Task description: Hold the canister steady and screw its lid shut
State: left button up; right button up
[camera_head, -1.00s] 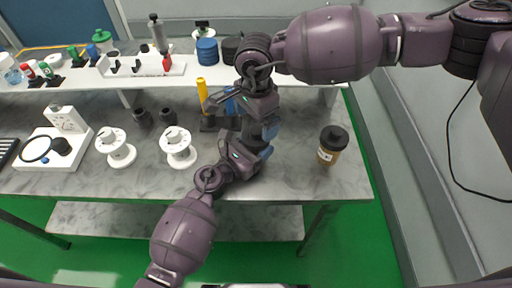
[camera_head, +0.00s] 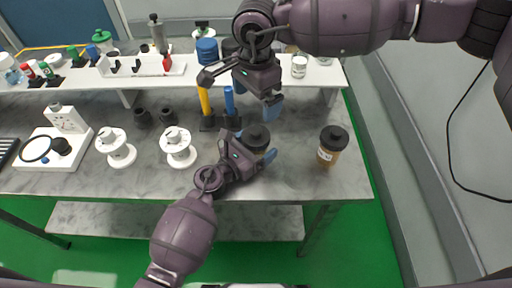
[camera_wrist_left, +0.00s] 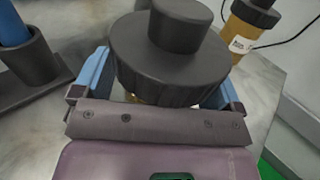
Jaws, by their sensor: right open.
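The canister has a black knobbed lid (camera_head: 257,137) on top and stands on the bench near its front edge. In the left wrist view the lid (camera_wrist_left: 170,55) hides most of the amber body; how tightly it is seated cannot be told. My left gripper (camera_head: 254,146) is shut on the canister body, its blue fingers on either side below the lid, also in the left wrist view (camera_wrist_left: 157,95). My right gripper (camera_head: 260,101) is open and empty, above and behind the lid, apart from it.
A second amber canister with a black lid (camera_head: 332,146) stands to the right. A yellow cylinder (camera_head: 204,104) and a blue one (camera_head: 229,100) stand upright in black holders behind left. White spools (camera_head: 178,148) stand left. A raised shelf (camera_head: 140,73) runs along the back.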

pick_arm(q)
jog(key=v, duration=1.1)
jog(key=shift+d+r+b, duration=0.1)
jog(key=shift+b, duration=0.3)
pick_arm(e)
jog(key=shift+f, duration=0.55)
